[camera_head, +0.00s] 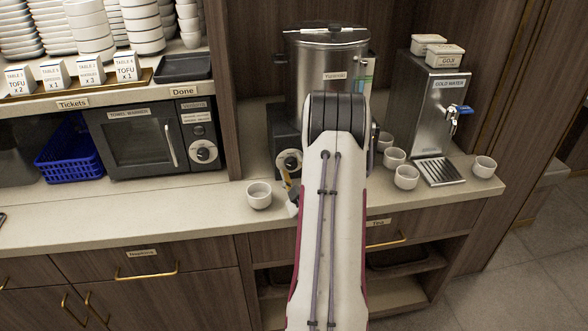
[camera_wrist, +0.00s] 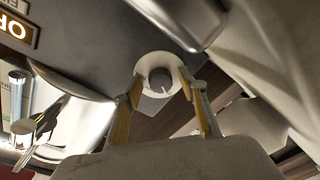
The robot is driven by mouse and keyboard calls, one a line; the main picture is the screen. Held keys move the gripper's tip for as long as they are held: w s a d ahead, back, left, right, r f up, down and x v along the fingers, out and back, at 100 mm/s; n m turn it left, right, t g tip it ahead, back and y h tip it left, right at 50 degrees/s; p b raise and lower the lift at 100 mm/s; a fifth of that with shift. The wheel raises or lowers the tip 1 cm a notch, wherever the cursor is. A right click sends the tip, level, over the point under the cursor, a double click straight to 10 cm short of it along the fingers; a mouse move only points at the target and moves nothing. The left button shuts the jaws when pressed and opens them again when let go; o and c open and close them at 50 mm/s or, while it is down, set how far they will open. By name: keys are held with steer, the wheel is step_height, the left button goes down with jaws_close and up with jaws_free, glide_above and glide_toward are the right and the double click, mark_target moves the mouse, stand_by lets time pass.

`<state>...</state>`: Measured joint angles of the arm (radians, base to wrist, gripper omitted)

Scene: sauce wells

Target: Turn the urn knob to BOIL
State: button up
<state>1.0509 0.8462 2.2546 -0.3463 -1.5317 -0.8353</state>
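The steel urn (camera_head: 325,85) stands on a dark base on the counter, partly hidden behind my arm. Its knob (camera_head: 289,163) is on a round pale dial at the front of the base, to the left of my arm. In the wrist view, the knob (camera_wrist: 160,80) shows on its white dial with a thin pointer line; its lettering is not readable. My gripper (camera_wrist: 160,90) is open, with a yellow-padded finger on each side of the knob and gaps visible between. In the head view, my gripper (camera_head: 289,184) is mostly hidden, just below the dial.
A white cup (camera_head: 259,195) stands on the counter left of my gripper. Several cups (camera_head: 406,177) stand to the right, by the cold water dispenser (camera_head: 430,110). A microwave (camera_head: 140,138) is at the left.

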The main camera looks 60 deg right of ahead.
steer(key=c, duration=0.9)
steer(key=shift+c, duration=0.2)
steer(key=shift+m, duration=0.3)
steer(key=m, duration=0.5)
steer(key=shift+f, duration=0.1)
steer(key=m+h, duration=0.1)
steer(key=m, duration=0.5)
steer(key=shift+w+a, duration=0.1)
steer(key=shift+w, duration=0.05)
steer(key=m, duration=0.7)
steer(key=shift+a+h, duration=0.1)
steer(key=shift+h, duration=0.3)
steer(key=m+g, duration=0.1)
steer(key=m, duration=0.5)
steer(key=shift+w+m, duration=0.15)
steer(key=shift+m, duration=0.25)
